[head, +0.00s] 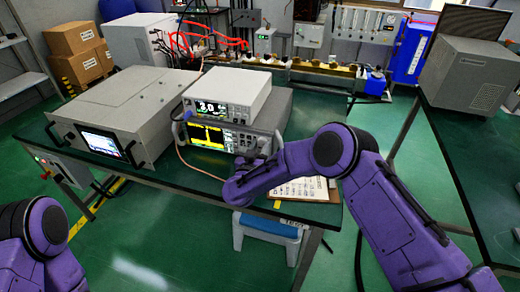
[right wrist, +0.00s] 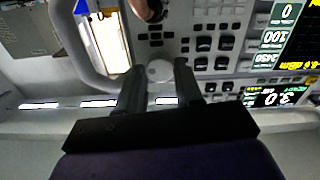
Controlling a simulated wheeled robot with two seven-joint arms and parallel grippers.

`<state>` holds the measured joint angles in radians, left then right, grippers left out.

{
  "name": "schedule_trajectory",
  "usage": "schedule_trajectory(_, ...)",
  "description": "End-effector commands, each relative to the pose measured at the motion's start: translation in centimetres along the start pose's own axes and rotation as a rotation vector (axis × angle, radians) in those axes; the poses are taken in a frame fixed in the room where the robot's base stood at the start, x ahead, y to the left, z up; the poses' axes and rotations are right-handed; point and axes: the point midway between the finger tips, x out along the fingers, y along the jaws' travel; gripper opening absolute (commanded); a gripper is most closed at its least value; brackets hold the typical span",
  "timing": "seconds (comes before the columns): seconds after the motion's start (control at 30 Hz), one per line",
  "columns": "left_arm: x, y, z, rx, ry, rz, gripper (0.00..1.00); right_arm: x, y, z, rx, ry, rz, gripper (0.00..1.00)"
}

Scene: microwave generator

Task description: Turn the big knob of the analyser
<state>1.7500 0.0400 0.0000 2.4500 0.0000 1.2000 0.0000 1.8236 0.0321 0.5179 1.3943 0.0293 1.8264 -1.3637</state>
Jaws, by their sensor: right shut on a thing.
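The analyser (head: 225,138) is the lower of two stacked instruments on the dark green bench, with a lit yellow trace on its screen. My right gripper (head: 258,162) is at the right part of its front panel, where my arm partly hides it. In the right wrist view, which shows the panel upside down, a pale round knob (right wrist: 159,71) sits between the fingertips of my right gripper (right wrist: 160,78), which is shut on it. A dark round part (right wrist: 150,9) shows at the top edge beyond the fingers. My left arm shows at lower left, its gripper out of frame.
Small buttons (right wrist: 203,43) lie close beside the right fingers, and a panel handle (right wrist: 78,45) curves close by. A white instrument (head: 228,90) sits on the analyser. A large grey box (head: 125,110) stands left of it. A paper (head: 305,190) lies at the bench's right.

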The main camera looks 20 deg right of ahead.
Motion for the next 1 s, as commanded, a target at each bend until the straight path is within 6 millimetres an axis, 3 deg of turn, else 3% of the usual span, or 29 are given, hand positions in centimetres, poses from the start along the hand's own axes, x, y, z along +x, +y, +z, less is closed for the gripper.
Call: schedule_trajectory(1.0, 5.2, 0.5, 2.1, 0.0, 0.0, 0.0, 0.0, -0.1, 0.0, 0.3, 0.83, -0.002, 0.0, 0.05)
